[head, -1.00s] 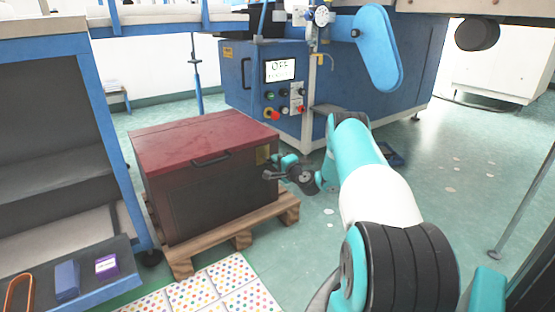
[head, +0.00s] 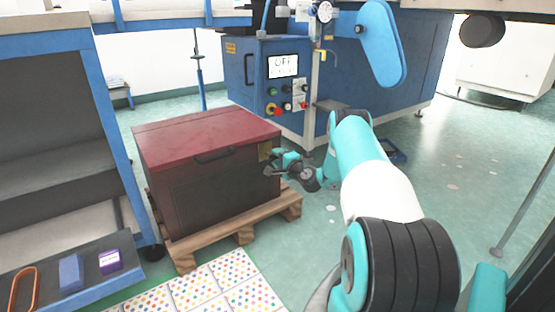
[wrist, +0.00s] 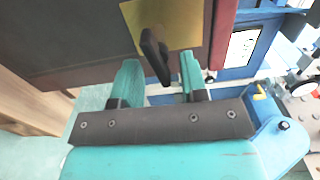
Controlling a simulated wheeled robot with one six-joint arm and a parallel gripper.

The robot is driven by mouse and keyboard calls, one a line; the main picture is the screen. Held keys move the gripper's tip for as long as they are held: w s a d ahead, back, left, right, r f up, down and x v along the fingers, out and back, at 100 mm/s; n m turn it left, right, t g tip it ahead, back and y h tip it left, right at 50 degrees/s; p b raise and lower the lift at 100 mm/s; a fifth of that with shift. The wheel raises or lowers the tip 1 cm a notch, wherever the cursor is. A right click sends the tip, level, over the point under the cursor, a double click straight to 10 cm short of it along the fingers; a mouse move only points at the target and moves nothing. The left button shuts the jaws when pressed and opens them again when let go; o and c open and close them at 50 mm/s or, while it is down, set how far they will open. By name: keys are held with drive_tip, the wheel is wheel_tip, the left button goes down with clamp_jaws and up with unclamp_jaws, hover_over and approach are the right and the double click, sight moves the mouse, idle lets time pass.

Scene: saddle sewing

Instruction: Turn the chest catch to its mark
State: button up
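The chest (head: 205,185) has a red lid and dark brown sides. A brass plate (head: 264,151) is on its right side near the front corner; it also shows in the wrist view (wrist: 180,22). The catch (wrist: 155,56) is a dark lever on that plate, slightly tilted. My gripper (head: 277,160) is at the chest's right side. In the wrist view its two teal fingers (wrist: 159,78) are open, with the lever between them and a gap visible on each side. I cannot make out the mark.
The chest stands on a wooden pallet (head: 243,236). A blue machine cabinet (head: 245,72) with a screen reading OFF stands behind. A blue-edged shelf (head: 60,120) is at left. Dotted floor tiles (head: 205,290) lie in front. Green floor (head: 450,190) is open at right.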

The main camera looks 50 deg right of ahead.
drive_tip(key=p+v, duration=1.7)
drive_tip(key=p, duration=0.7)
drive_tip(key=shift+s+a+p, duration=0.15)
drive_tip(key=shift+p, duration=0.25)
